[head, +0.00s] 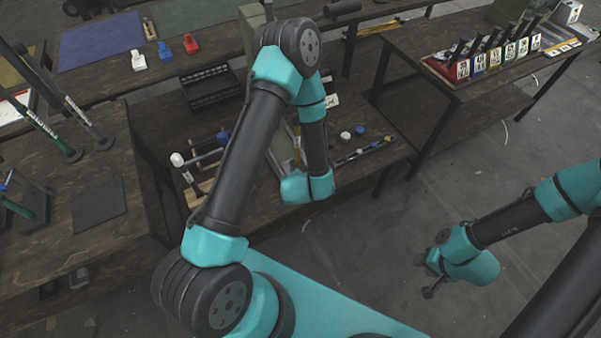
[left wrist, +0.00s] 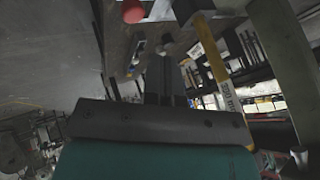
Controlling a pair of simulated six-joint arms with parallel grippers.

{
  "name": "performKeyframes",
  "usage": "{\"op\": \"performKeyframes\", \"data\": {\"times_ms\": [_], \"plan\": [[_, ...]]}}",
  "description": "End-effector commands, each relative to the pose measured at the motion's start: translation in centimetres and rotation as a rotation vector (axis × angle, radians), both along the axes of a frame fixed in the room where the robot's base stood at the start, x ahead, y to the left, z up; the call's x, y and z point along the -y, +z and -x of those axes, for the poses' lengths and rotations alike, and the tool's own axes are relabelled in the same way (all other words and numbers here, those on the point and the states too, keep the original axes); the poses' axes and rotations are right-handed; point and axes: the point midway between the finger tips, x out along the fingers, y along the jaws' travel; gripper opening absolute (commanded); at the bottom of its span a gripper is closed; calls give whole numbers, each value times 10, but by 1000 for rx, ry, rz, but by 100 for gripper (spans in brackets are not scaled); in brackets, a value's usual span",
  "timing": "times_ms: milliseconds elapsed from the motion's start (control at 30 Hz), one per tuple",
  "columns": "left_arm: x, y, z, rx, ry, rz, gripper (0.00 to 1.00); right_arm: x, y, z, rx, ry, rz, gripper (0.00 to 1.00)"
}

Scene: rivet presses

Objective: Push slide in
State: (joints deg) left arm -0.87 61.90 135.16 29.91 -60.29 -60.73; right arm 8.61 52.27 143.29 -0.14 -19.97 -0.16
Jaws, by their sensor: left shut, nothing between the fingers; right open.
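I cannot clearly pick out the slide in either view; my left arm covers part of the middle bench (head: 240,200) and the grey equipment (head: 283,165) there. My left gripper (left wrist: 166,62) is shut and empty in the left wrist view, pointing at dark equipment. In the head view it is hidden behind my own wrist over that bench. A red round knob (left wrist: 132,11) shows beyond the fingertips, and a yellow bar (left wrist: 214,62) runs to their right. My right gripper (head: 430,278) is open and empty over the bare floor at lower right.
Wooden-handled tools and a white-tipped rod (head: 178,159) are at the bench's left. Small caps (head: 346,136) lie at its right. A black crate (head: 210,86) stands behind. A rack of labelled boxes (head: 495,55) is on the far right table.

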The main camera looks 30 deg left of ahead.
Motion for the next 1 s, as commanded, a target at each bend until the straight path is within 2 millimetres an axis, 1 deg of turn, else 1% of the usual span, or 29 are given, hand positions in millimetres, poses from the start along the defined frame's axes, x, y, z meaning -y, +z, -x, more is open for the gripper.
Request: {"op": "performKeyframes", "data": {"times_ms": [167,267,767,900,1000], "plan": [[-1,-6,-4,0,0,1,0,0,0,0,0,0,0,43],[-3,-15,-10,-1,1,1,0,0,0,0,0,0,0,43],[-16,-80,-57,0,2,2,0,0,0,0,0,0,0,43],[-33,-80,-70,1,4,2,0,0,0,0,0,0,0,43],[-42,-80,-76,0,2,2,0,0,0,0,0,0,0,43]]}}
